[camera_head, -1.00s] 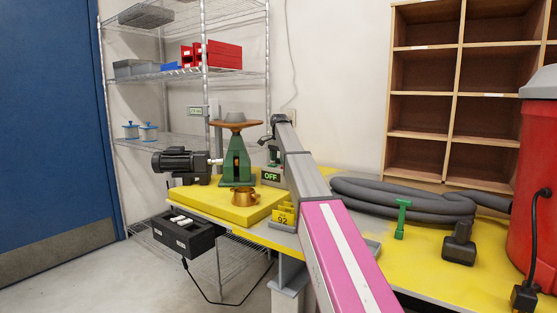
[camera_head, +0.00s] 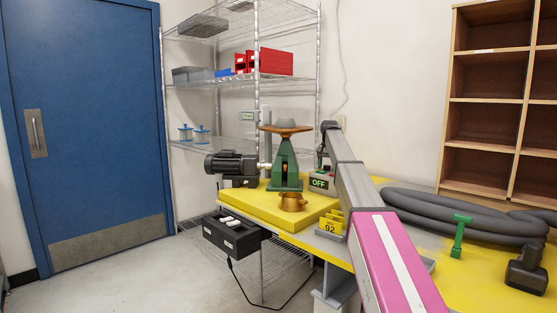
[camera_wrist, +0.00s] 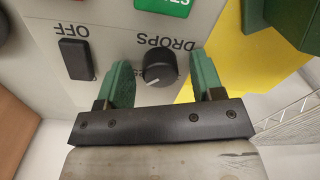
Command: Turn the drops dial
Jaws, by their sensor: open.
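The drops dial (camera_wrist: 160,68) is a round black knob with a white pointer line, on a pale grey panel beside the printed word DROPS. In the wrist view my gripper (camera_wrist: 160,60) is open, with one green finger on each side of the dial. I cannot tell whether either finger touches it. In the head view my gripper (camera_head: 321,158) is small and dark, above the grey control box with the green OFF display (camera_head: 319,183). The dial itself cannot be made out there.
A black rocker switch (camera_wrist: 75,58) marked OFF sits beside the dial. A green stand with a brown top (camera_head: 285,160), a black motor (camera_head: 230,164) and a brass cup (camera_head: 293,202) are left of the box. Grey hose (camera_head: 465,218) lies to the right.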

